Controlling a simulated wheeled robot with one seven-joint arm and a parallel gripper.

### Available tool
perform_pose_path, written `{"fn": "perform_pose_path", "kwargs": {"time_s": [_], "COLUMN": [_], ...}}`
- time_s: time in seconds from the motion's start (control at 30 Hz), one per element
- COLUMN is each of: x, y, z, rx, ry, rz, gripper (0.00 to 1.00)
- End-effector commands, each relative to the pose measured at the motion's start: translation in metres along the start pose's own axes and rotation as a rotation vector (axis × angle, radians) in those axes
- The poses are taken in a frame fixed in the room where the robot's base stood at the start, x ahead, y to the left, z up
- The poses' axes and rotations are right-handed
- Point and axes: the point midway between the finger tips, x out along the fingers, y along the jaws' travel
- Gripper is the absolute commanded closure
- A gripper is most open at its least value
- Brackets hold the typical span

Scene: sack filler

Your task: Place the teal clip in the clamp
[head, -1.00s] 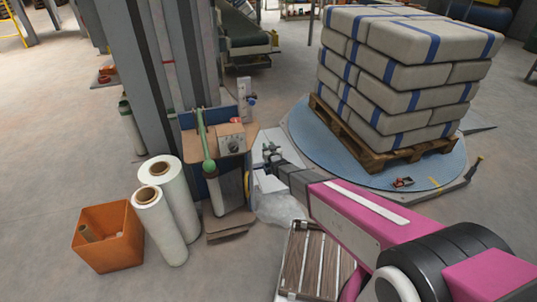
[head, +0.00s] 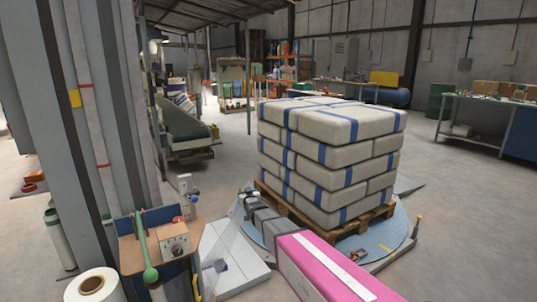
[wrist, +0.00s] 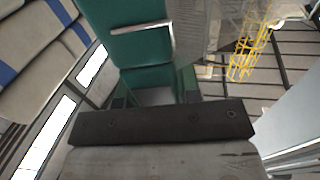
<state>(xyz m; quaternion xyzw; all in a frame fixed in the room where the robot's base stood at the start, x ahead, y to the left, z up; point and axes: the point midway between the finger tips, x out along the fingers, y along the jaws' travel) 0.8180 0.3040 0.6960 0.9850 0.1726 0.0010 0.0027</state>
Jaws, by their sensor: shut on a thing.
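The teal clip (wrist: 125,50) fills the upper middle of the wrist view, with a metal strip across it. My gripper (wrist: 153,97) is shut on it; the dark gripper bar lies across the lower middle of the picture. In the head view my gripper (head: 247,197) is at the end of my outstretched arm, over the left edge of the blue turntable. The clip is too small there to make out clearly. I cannot pick out the clamp with certainty in either view.
A pallet (head: 345,227) stacked with blue-banded sacks (head: 330,160) stands on the blue turntable (head: 385,243), close right of my gripper. A workstation with a grey control box (head: 176,240) and a white film roll (head: 95,287) stand at left. Open floor lies at right.

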Motion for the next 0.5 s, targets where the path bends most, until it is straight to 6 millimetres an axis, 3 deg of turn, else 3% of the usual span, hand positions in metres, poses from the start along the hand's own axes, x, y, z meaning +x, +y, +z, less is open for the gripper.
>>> {"fn": "perform_pose_path", "kwargs": {"time_s": [0.1,0.5], "x": [-0.006,-0.038], "y": [0.035,0.141], "z": [-0.042,-0.162], "rx": [0.001,0.001], "ry": [0.003,0.003], "rz": [0.041,0.167], "gripper": [0.92,0.92]}}
